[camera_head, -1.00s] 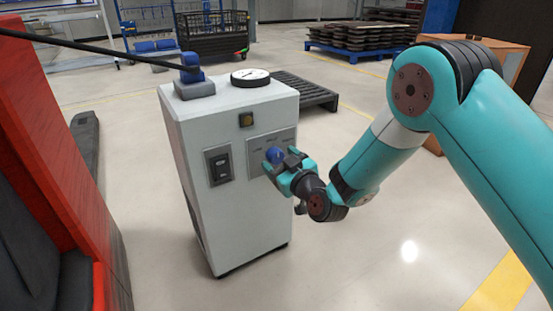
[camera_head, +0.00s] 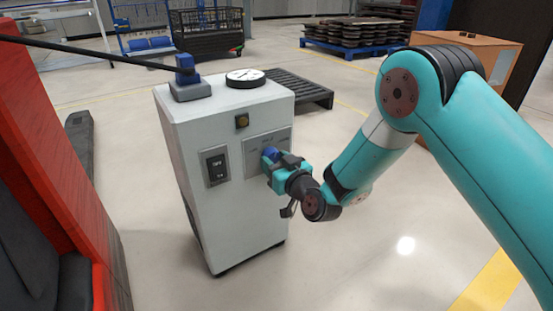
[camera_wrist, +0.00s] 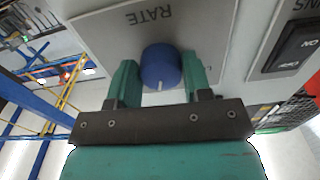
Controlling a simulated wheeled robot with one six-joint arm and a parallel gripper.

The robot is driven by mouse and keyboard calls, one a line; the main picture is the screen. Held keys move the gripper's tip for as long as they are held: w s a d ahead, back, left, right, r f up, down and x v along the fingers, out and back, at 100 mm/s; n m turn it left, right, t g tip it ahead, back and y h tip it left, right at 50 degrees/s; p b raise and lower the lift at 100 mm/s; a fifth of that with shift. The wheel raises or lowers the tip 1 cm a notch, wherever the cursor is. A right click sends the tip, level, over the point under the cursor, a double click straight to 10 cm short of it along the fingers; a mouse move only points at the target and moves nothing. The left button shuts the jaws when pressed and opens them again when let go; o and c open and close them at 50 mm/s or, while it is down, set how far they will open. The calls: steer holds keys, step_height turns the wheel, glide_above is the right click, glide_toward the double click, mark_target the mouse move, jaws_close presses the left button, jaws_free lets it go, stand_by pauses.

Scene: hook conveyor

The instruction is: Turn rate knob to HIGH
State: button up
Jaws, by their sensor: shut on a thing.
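The rate knob (camera_head: 270,154) is a small blue knob on a grey plate (camera_head: 254,146) on the front of a white cabinet (camera_head: 245,215). The wrist view shows the knob (camera_wrist: 161,68) close up, with a white mark near its lower edge. The plate's word RATE appears upside down there. My gripper (camera_head: 274,160) is at the plate, shut on the knob. In the wrist view my gripper's teal fingers (camera_wrist: 160,76) stand on either side of the knob. The smaller scale lettering is too small or hidden to read.
A round gauge (camera_head: 246,78) and a blue-grey fitting (camera_head: 188,80) sit on top. A red structure (camera_head: 62,170) stands at left. The floor in front is clear.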

steer(key=m+p, duration=0.2)
steer(key=m, duration=0.2)
steer(key=shift+s+r+m, duration=0.1)
steer(key=shift+r+m, duration=0.05)
steer(key=shift+m, duration=0.15)
steer(key=shift+a+m+p, duration=0.1)
steer(key=shift+m+p, duration=1.05)
steer(key=shift+m, duration=0.75)
steer(key=o, duration=0.9)
steer(key=shift+o, duration=0.2)
